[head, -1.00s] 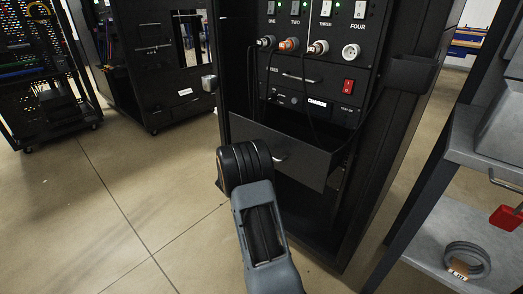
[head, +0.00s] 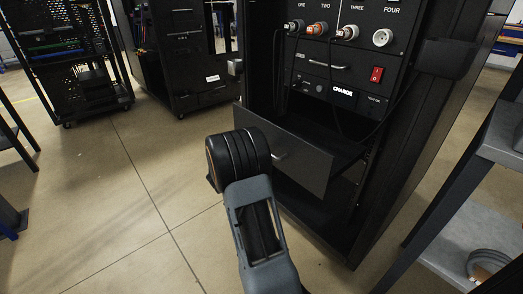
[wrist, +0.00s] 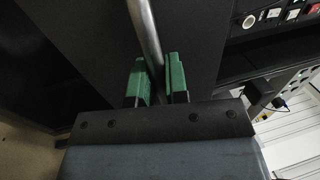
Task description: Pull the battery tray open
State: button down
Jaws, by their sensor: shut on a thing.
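The battery tray (head: 310,166) is a black drawer low in the dark rack, and it stands pulled out with its open top showing. A short bit of its silver handle (head: 281,155) shows beside my arm in the head view. In the wrist view the handle (wrist: 145,28) is a metal bar running down between the green fingertips of my gripper (wrist: 160,80). My gripper is shut on the bar. In the head view my arm hides my gripper and part of the tray front.
Above the tray are a panel with a red switch (head: 376,74) and a row of plugged sockets with hanging cables. A grey shelf unit (head: 465,225) stands close on the right. Other racks (head: 75,75) stand at the back left. Open floor (head: 110,220) lies to the left.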

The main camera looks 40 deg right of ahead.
jog(key=c, duration=1.1)
grip_release()
jog(key=shift+c, duration=0.2)
jog(key=p+v, duration=0.2)
jog(key=v, duration=1.1)
jog(key=shift+a+p, duration=0.35)
jog(key=shift+a, duration=0.05)
jog(key=shift+w+f, duration=0.1)
